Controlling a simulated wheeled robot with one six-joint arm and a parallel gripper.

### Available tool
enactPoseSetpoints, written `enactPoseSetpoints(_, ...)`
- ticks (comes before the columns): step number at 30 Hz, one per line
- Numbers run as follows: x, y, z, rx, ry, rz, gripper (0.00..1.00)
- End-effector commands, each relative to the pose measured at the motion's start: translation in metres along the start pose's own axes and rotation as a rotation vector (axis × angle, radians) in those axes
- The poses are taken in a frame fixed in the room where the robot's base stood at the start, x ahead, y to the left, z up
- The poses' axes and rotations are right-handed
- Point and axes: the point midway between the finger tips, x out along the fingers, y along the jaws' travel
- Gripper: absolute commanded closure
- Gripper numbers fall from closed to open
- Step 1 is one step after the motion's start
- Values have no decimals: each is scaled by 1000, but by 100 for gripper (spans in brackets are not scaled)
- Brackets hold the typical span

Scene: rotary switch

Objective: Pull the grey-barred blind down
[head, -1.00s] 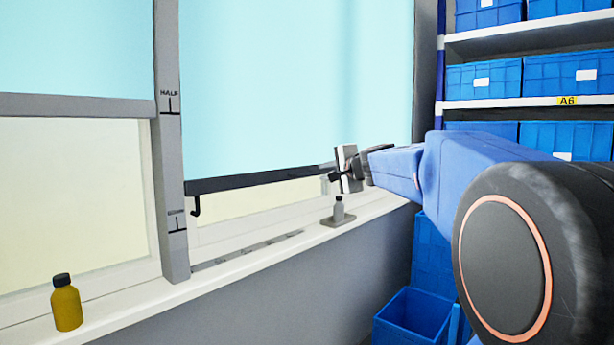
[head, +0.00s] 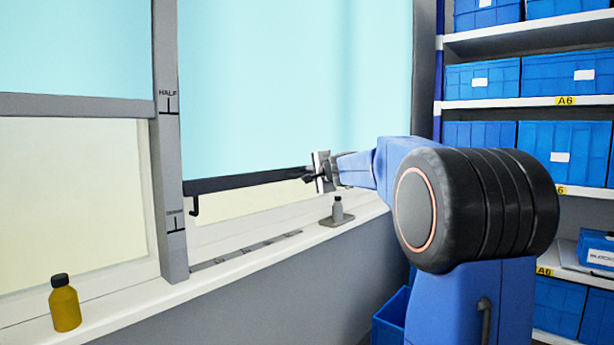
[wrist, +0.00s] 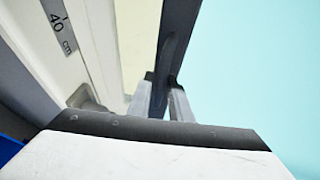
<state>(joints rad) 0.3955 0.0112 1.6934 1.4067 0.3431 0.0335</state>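The left blind has a grey bottom bar (head: 75,105) level with the HALF mark. The right blind (head: 290,80) hangs lower, with a dark bar (head: 245,180) and a small hook below its left end. My gripper (head: 310,179) is at the right end of the dark bar, well right of the grey bar. In the wrist view, my two fingers (wrist: 164,98) are apart, with the dark bar (wrist: 176,35) running up to and between them. I cannot tell whether they press on it. The grey bar is not in the wrist view.
A grey post (head: 168,150) with marks stands between the windows. Shelves with blue bins (head: 482,80) stand at the right.

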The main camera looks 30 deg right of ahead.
Motion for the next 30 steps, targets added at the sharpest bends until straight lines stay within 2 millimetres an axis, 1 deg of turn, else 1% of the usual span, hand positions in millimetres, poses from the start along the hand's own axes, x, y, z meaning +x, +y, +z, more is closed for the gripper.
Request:
enactPoseSetpoints(7,0,0,0,0,0,0,82)
enactPoseSetpoints(8,0,0,0,0,0,0,89)
enactPoseSetpoints(9,0,0,0,0,0,0,98)
enactPoseSetpoints(10,0,0,0,0,0,0,100)
enactPoseSetpoints(17,1,2,0,0,-1,1,100)
enactPoseSetpoints(20,3,10,1,1,-3,2,100)
enactPoseSetpoints(30,12,58,5,3,-4,3,100)
